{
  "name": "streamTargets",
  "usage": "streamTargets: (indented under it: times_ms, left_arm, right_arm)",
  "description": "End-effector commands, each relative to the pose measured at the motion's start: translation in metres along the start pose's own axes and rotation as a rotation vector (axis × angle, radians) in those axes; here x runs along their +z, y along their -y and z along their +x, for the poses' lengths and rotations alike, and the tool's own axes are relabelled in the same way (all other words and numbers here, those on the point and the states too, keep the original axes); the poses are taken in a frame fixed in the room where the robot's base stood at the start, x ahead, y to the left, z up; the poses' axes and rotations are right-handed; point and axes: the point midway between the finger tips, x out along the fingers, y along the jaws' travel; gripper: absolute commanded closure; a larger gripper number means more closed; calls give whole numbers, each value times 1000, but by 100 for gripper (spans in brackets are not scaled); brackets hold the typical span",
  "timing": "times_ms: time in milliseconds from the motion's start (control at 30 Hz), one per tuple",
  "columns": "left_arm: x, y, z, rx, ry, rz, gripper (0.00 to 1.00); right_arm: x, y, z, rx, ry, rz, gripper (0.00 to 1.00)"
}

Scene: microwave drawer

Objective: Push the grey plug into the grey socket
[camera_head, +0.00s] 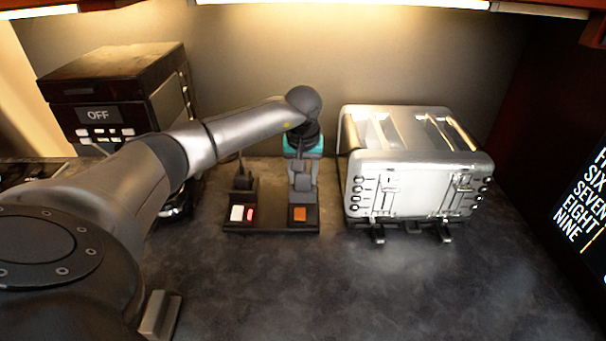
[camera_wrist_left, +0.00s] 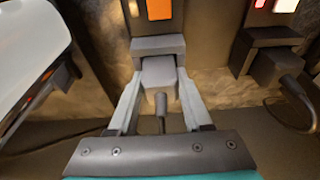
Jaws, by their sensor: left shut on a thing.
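The grey plug (camera_wrist_left: 160,75) sits between my left gripper's fingers (camera_wrist_left: 158,90) in the left wrist view, with its cable running back toward the wrist. A wider grey block (camera_wrist_left: 158,46) lies directly in front of it, in line with the orange switch (camera_wrist_left: 159,9). I take this block for the grey socket; any remaining gap at the plug is too small to tell. In the head view, my left gripper (camera_head: 302,172) reaches down behind the orange switch (camera_head: 300,214), and the fingers mostly hide the plug. My right gripper is not in view.
A dark plug with a cable (camera_head: 243,181) stands left of my gripper, behind a white switch (camera_head: 237,213) with a red light. A silver toaster (camera_head: 415,190) stands close on the right, a coffee machine (camera_head: 115,95) on the left. The counter in front (camera_head: 350,290) is clear.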

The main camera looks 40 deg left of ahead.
Motion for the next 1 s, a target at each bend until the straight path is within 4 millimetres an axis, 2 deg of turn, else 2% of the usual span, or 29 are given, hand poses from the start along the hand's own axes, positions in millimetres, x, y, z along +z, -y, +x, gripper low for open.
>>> streamTargets:
  times_ms: [33, 67, 333, 667, 833, 1000]
  left_arm:
    - [0, 0, 2, 0, -1, -1, 100]
    - [0, 0, 1, 0, -1, -1, 47]
    - [0, 0, 1, 0, 0, -1, 17]
    - [0, 0, -3, 0, -1, 0, 16]
    - [-1, 0, -26, 1, -4, 1, 16]
    - [-2, 0, -67, 3, -6, 1, 16]
  right_arm:
    - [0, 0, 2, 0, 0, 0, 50]
    - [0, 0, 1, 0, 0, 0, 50]
    - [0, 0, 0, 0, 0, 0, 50]
    - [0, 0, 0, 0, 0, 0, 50]
    - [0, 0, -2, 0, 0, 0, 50]
    - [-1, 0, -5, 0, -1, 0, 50]
